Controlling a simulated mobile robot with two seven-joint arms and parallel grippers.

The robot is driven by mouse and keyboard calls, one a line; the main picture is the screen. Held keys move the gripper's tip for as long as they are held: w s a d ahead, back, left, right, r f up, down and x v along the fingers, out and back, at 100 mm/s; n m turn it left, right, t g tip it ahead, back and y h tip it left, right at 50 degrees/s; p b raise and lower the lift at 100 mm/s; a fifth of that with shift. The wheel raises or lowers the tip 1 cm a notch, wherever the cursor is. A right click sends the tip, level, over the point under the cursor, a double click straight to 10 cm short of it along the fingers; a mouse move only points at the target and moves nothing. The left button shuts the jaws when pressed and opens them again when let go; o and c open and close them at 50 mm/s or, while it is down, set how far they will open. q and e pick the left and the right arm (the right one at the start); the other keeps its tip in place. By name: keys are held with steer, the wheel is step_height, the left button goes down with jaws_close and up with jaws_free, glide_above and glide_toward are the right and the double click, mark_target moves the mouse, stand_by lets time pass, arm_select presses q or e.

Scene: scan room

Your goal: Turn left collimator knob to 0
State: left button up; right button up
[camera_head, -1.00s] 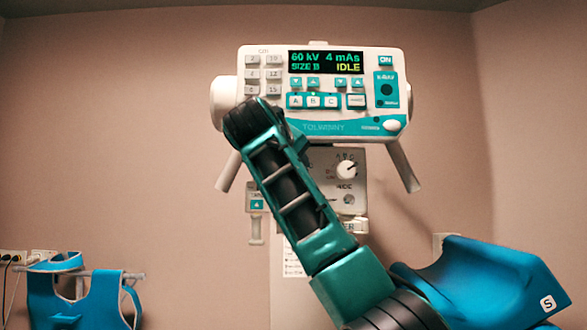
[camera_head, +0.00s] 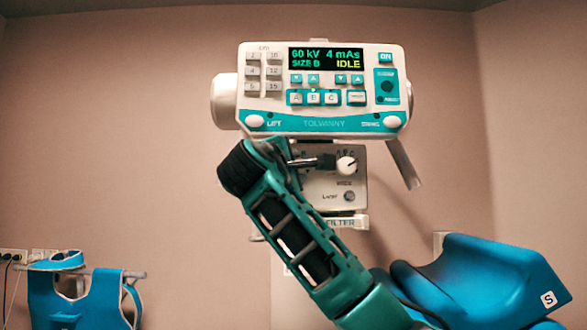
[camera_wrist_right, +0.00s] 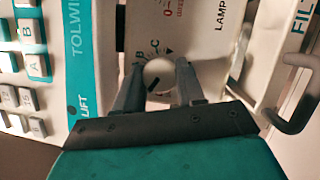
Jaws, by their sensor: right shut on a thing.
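In the right wrist view the left collimator knob (camera_wrist_right: 158,73), round and pale, sits between the two dark fingers of my right gripper (camera_wrist_right: 158,87), which is shut on it. The letters B and C are printed around its rim, and a dark mark shows on its lower-left part. In the head view my right gripper (camera_head: 318,162) lies across the collimator panel (camera_head: 325,182) and hides the left knob. The right collimator knob (camera_head: 346,166), white with a dark pointer, shows just right of the fingers. My left gripper is not in view.
The control console (camera_head: 320,123) overhangs close above my right gripper; its display reads 60 kV, 4 mAs, SIZE B, IDLE. A lamp button (camera_head: 349,196) and a filter label (camera_head: 346,222) are below. Blue aprons (camera_head: 80,293) hang at lower left; a blue padded piece (camera_head: 490,280) is at lower right.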

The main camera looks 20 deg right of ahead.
steer(key=shift+f+n+t+y, duration=0.2)
steer(key=shift+n+t, duration=0.45)
steer(key=shift+n, duration=1.05)
steer(key=shift+r+n+t+y, duration=0.1)
steer(key=shift+n+t+y, duration=0.4)
steer(key=shift+n, duration=1.2)
steer(key=o, duration=1)
steer(key=shift+o, duration=0.2)
steer(key=b+v, duration=0.3)
steer(key=v, duration=1)
steer(key=shift+f, duration=0.25)
